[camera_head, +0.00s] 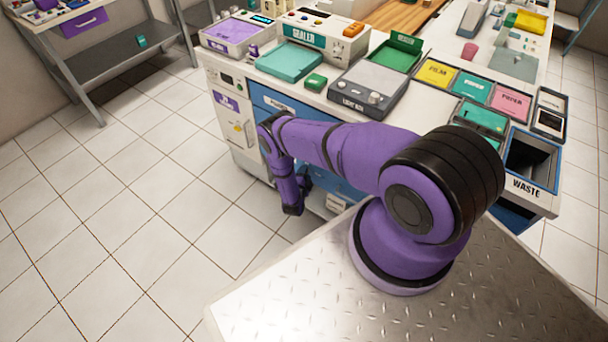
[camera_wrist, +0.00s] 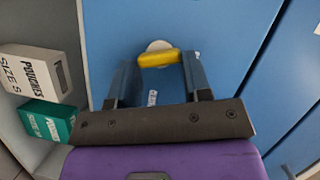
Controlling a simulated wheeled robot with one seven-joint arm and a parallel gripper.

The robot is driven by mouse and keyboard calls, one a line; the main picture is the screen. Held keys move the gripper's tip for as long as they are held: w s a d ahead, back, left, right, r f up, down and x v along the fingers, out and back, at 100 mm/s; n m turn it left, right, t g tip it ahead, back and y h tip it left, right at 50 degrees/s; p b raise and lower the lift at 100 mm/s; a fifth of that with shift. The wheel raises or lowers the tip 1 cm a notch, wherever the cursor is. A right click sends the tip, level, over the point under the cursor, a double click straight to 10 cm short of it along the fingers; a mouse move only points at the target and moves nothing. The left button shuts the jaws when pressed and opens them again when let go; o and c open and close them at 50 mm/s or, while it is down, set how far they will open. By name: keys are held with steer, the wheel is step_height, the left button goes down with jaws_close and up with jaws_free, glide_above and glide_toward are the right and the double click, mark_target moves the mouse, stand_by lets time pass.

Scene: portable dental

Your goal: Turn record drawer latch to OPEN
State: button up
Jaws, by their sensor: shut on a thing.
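The record drawer latch has a yellow handle (camera_wrist: 159,59) on a round white base (camera_wrist: 158,45), set on a blue front panel (camera_wrist: 225,35) in the wrist view. My gripper (camera_wrist: 160,66) has one finger at each end of the yellow handle and is shut on it. The handle lies nearly level in the picture, tilted slightly. A small white label (camera_wrist: 152,97) sits below it; its lettering is too small to read. In the head view my gripper (camera_head: 293,209) is low at the blue cabinet front, and my arm hides the latch.
In the wrist view, a white pouches box (camera_wrist: 38,72) and a teal box (camera_wrist: 47,121) stand on a shelf at left. In the head view, the counter above holds a light box (camera_head: 370,82), a sealer (camera_head: 318,38) and a waste bin (camera_head: 528,165). Tiled floor at left is clear.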

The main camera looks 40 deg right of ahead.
steer(key=shift+s+f+m+t+h, duration=0.1)
steer(key=shift+m+t+h, duration=0.1)
steer(key=shift+m, duration=0.3)
steer(key=shift+f+m+t+h, duration=0.1)
steer(key=shift+m+t, duration=0.1)
steer(key=shift+m, duration=0.3)
steer(key=o, duration=0.9)
steer(key=v, duration=1)
steer(key=shift+s+a, duration=0.25)
steer(key=shift+s, duration=0.1)
steer(key=shift+w, duration=0.1)
